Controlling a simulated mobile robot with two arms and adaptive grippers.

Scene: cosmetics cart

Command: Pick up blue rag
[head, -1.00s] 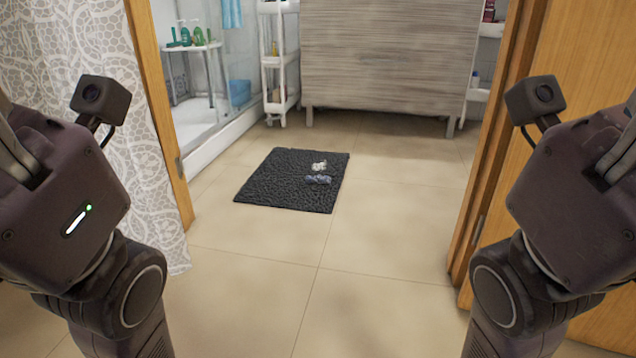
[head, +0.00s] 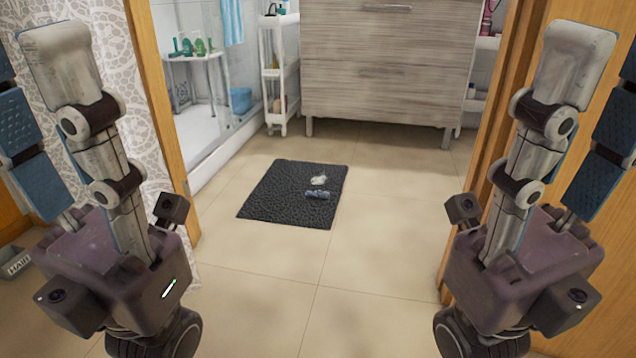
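A small crumpled blue-grey cloth, which looks like the blue rag (head: 320,194), lies on the dark mat (head: 272,205) on the bathroom floor ahead. A small white crumpled item (head: 319,181) lies just behind it on the same mat. My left gripper (head: 28,85) is raised at the left side, its fingers pointing up and spread apart, empty. My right gripper (head: 602,85) is raised at the right side in the same way, open and empty. Both are well away from the rag. The outer fingers are partly cut off by the picture edges.
A wooden door frame (head: 160,115) stands on the left and another (head: 487,140) on the right, with a lace curtain beside the left one. A wood-grain cabinet (head: 385,75) and a white shelf trolley (head: 279,75) stand behind the mat. The tiled floor between is clear.

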